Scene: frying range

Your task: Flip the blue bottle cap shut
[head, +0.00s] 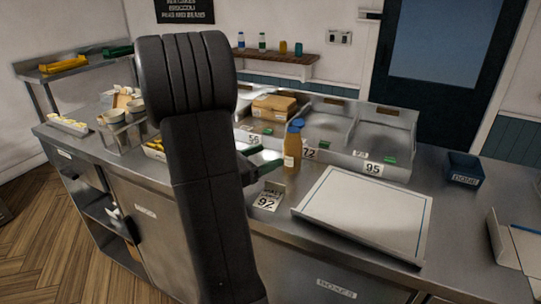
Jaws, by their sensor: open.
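An orange-brown bottle (291,155) with a white label stands upright on the steel counter, right of my arm. A blue cap (297,123) is at its top; it is too small to tell how far the lid is tipped. My gripper (271,158) is partly hidden behind my dark arm. Its dark fingers reach out to the right at the left side of the bottle, below the cap. It is open, with nothing seen between the fingers. I cannot tell whether it touches the bottle.
Steel bins with number cards (374,168) stand behind the bottle. A card marked 92 (266,201) and a large white board (365,208) lie in front. A dark blue box (465,168) is at right. A wall shelf (275,56) holds several small bottles.

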